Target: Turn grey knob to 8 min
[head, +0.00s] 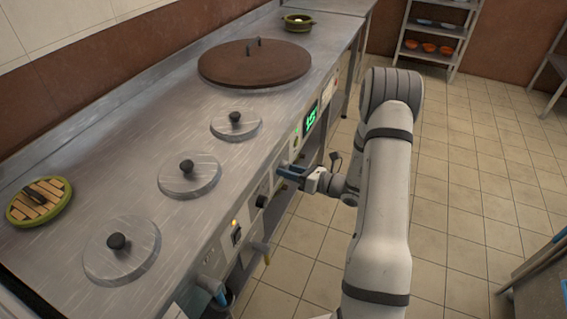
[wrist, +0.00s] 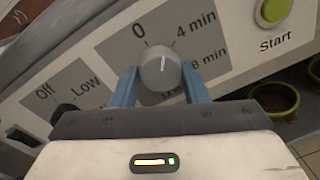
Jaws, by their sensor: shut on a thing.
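The grey knob (wrist: 161,70) is in the middle of the wrist view, on a panel marked 0, 4 min and 8 min. A short pale line shows on its face, close to upright in the picture; its exact setting is hard to read. My gripper (wrist: 161,82) has its blue fingers shut on the knob, one on each side. The lower part of the dial is hidden behind my gripper. In the head view my gripper (head: 290,173) is at the front panel of the steel counter (head: 215,90), where it hides the knob.
A green Start button (wrist: 272,11) is right of the dial. A dark knob (wrist: 66,114) is by the Off and Low marks. A lit green display (head: 311,117) is farther along the panel.

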